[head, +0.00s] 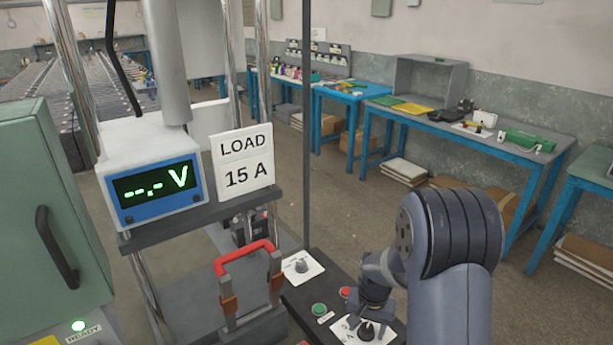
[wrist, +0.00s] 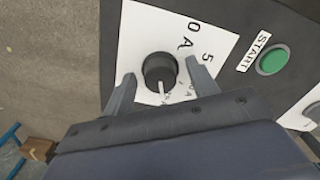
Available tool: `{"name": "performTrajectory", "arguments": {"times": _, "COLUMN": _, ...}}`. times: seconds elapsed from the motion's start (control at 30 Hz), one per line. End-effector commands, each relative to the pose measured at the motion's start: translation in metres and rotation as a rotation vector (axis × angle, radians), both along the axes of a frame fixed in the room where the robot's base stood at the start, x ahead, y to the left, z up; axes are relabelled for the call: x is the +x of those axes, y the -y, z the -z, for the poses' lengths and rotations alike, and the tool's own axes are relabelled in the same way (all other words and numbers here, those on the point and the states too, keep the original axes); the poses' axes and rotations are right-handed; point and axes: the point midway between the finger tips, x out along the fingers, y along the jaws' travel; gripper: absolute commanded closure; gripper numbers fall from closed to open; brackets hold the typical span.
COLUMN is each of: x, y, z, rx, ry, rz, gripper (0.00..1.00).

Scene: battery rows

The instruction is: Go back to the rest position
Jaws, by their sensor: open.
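My gripper (wrist: 160,68) is open, with one finger on each side of a black dial knob (wrist: 159,68) in the wrist view. Gaps show between the knob and both fingers. The knob's white pointer line points down in that view, toward a partly hidden ampere mark on its white label plate (wrist: 208,38). In the head view, my gripper (head: 368,302) is low over the same knob (head: 366,331) on the dark control panel. My forearm and wrist fill the lower right there.
A green START button (wrist: 272,60) is beside the dial. A red button (head: 346,292) and another knob (head: 301,266) are on the panel. A red-handled switch (head: 247,255), the voltmeter display (head: 153,190) reading dashes, and a LOAD 15 A sign (head: 243,160) stand left.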

Motion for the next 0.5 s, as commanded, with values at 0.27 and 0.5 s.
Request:
{"name": "performTrajectory", "arguments": {"times": 0.27, "x": -0.0005, "y": 0.0005, "z": -0.0018, "rx": 0.000, "ry": -0.002, "rz": -0.228, "gripper": 0.44}}
{"name": "performTrajectory", "arguments": {"times": 0.5, "x": -0.0008, "y": 0.0009, "z": -0.0018, "rx": 0.000, "ry": -0.003, "rz": -0.419, "gripper": 0.44}}
